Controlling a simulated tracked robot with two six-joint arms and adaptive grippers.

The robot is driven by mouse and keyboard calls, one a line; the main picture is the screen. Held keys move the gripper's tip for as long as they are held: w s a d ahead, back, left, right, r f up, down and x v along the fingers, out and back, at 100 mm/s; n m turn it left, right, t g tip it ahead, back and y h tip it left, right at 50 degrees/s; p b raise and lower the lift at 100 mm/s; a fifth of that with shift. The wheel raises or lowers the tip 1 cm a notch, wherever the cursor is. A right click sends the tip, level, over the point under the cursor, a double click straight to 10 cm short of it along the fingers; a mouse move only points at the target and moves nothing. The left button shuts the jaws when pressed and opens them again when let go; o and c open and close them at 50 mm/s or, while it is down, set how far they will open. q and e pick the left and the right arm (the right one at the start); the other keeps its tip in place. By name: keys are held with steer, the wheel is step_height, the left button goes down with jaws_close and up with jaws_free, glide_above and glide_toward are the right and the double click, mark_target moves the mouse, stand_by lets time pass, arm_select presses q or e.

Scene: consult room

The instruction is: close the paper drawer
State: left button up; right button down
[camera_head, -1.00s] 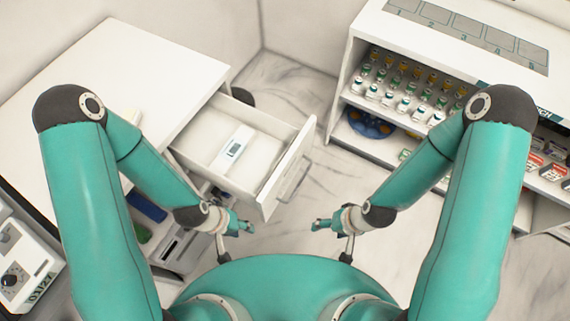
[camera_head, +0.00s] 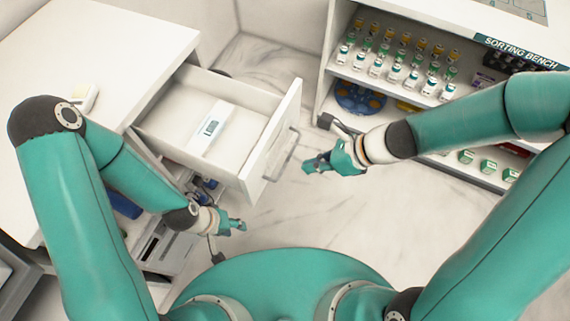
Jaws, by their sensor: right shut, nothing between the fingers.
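The paper drawer (camera_head: 249,168) is a white drawer pulled out of the white cabinet (camera_head: 108,45), with a metal bar handle (camera_head: 282,158) on its front. A white device with a small dark display (camera_head: 212,128) lies inside it. My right gripper (camera_head: 318,163) is shut and empty, raised just to the right of the drawer front and handle, apparently apart from them. My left gripper (camera_head: 236,225) hangs below the drawer's near front corner, apart from it; its fingers are too small to tell open from shut.
The sorting bench (camera_head: 326,75) stands at the right, with rows of small vials (camera_head: 397,72) and a blue round item (camera_head: 360,98) on its shelves. An open lower compartment with blue items (camera_head: 122,203) lies under the drawer. The marble floor (camera_head: 330,220) between is clear.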

steer(key=w+r+t+b, duration=0.1)
steer(key=w+t+b, duration=0.2)
steer(key=b, duration=0.6)
glide_toward(276, 153)
steer(key=x, duration=0.5)
steer(key=shift+a+f, duration=0.1)
arm_select(q)
step_height(276, 153, down, 12)
arm_select(e)
steer(key=shift+w+a+f, duration=0.2)
steer(key=shift+w+a, duration=0.05)
steer(key=shift+a, duration=0.1)
arm_select(q)
steer(key=shift+r, duration=0.1)
